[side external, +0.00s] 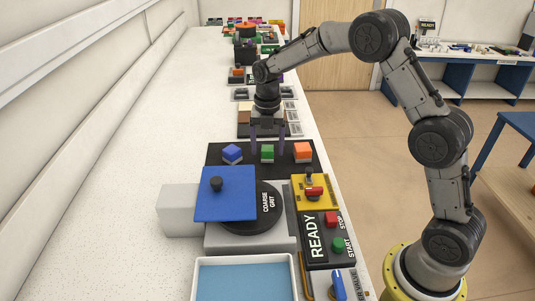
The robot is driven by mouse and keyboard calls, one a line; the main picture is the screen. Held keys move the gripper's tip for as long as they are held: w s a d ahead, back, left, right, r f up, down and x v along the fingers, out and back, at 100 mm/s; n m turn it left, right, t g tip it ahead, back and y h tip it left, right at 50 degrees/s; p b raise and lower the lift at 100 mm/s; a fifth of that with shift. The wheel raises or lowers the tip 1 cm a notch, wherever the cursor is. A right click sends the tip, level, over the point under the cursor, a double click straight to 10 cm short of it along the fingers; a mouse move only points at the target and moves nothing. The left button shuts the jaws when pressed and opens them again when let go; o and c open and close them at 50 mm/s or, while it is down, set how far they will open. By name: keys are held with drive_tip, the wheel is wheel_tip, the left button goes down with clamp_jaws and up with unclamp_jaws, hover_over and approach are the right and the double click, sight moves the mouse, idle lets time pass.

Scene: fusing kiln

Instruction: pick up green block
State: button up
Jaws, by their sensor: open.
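The green block (267,152) stands on a black mat (285,163), between a blue block (232,153) on its left and an orange block (303,151) on its right. My gripper (268,150) points down with its two dark purple fingers apart, one on each side of the green block in the picture. It is open and holds nothing. I cannot tell from this one view whether the fingertips are level with the block or behind it, and no contact is clear.
In front of the mat is a dark round disc marked COARSE GRIT (262,218), partly under a blue plate with a black knob (224,196). A yellow switch box (328,193) and a READY panel (312,236) stand right. A blue-filled tray (243,258) is nearest. The counter's left is clear.

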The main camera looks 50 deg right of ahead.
drive_tip(key=shift+f, duration=0.45)
clamp_jaws()
drive_tip(key=shift+r, duration=0.15)
drive_tip(key=shift+r, duration=0.55)
drive_tip(key=s+a+r, duration=0.1)
drive_tip(key=s+r, duration=1)
drive_tip(key=s, duration=0.3)
drive_tip(key=shift+a+r, duration=0.15)
drive_tip(key=shift+r, duration=0.2)
